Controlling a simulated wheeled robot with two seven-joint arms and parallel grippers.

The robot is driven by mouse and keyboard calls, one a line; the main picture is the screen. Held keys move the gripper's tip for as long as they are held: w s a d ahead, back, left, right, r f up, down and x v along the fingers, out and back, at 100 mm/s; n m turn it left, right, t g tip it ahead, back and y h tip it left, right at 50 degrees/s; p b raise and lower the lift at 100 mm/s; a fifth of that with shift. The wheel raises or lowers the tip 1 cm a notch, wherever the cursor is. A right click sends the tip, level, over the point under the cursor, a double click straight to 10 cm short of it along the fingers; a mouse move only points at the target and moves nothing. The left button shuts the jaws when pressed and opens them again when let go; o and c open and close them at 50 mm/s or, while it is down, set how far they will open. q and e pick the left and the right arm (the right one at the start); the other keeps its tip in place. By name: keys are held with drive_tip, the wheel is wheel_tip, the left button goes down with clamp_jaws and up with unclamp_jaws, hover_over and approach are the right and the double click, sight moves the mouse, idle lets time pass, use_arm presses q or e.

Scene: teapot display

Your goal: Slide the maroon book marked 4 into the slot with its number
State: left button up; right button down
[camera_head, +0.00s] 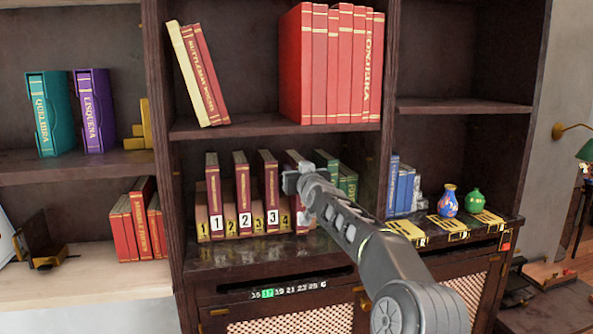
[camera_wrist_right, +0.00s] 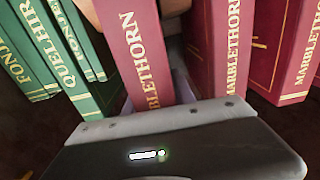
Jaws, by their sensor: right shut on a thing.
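The maroon book (camera_head: 294,158) held by my right gripper (camera_head: 297,182) stands upright in the rack, just right of the book marked 3. In the wrist view the held book (camera_wrist_right: 139,45) has gold lettering ending in BLETHORN. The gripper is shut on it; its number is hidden. Maroon books stand in the slots marked 1 (camera_head: 213,190), 2 (camera_head: 242,190) and 3 (camera_head: 269,188). The slot number under the held book is hidden behind my gripper and arm, so I cannot tell how deep the book sits. My left gripper is out of view.
Green books (camera_head: 346,182) stand close to the right of the held book; they also show in the wrist view (camera_wrist_right: 78,55). Blue books (camera_head: 402,187), a blue vase (camera_head: 448,201) and a green vase (camera_head: 475,201) stand further right. A shelf board (camera_head: 270,126) runs above the rack.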

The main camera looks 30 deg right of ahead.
drive_tip(key=shift+r+p+x, duration=0.2)
drive_tip(key=shift+p+x, duration=0.25)
drive_tip(key=shift+x, duration=1)
drive_tip(key=c, duration=1.1)
unclamp_jaws()
drive_tip(key=shift+s, duration=0.1)
drive_tip(key=shift+o, duration=0.7)
drive_tip(key=shift+f, duration=0.35)
drive_tip(key=b+v, duration=0.4)
drive_tip(key=v, duration=0.3)
drive_tip(key=shift+s+r, duration=0.2)
drive_tip(key=shift+s, duration=0.15)
drive_tip(key=shift+a, duration=0.15)
